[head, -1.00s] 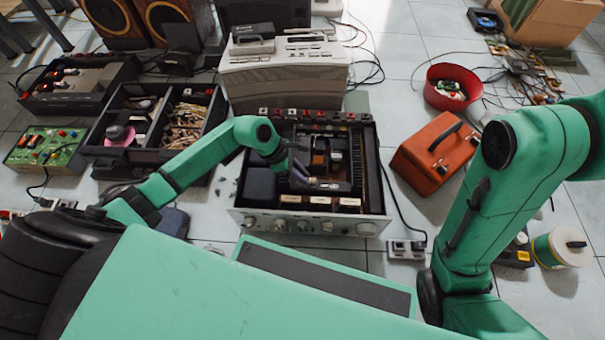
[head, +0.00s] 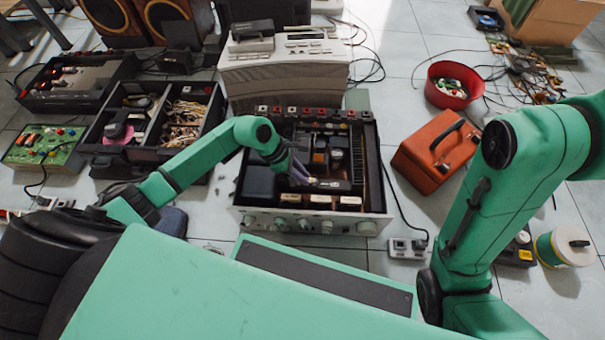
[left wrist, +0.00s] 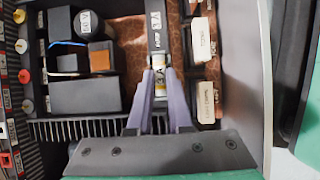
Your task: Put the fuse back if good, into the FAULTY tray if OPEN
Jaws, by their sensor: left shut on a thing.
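The open hi-fi amplifier (head: 245,215) stands on the floor in the middle of the head view. My left gripper (head: 318,182) reaches down into it. In the left wrist view its purple fingers (left wrist: 160,78) are shut on the fuse (left wrist: 160,88), a small cylinder with a pale end and a yellowish band. The fuse is in line with a black labelled block (left wrist: 156,35); whether it touches that block I cannot tell. My right arm shows at the right of the head view, but its gripper is out of frame. I cannot make out which tray is marked FAULTY.
Dark divided trays (head: 150,120) with parts stand at the left, near a green circuit board (head: 45,147). A red bowl (head: 432,88) and an orange case (head: 415,158) stand at the right. A grey device (head: 285,85) is behind the amplifier. Cables cross the floor.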

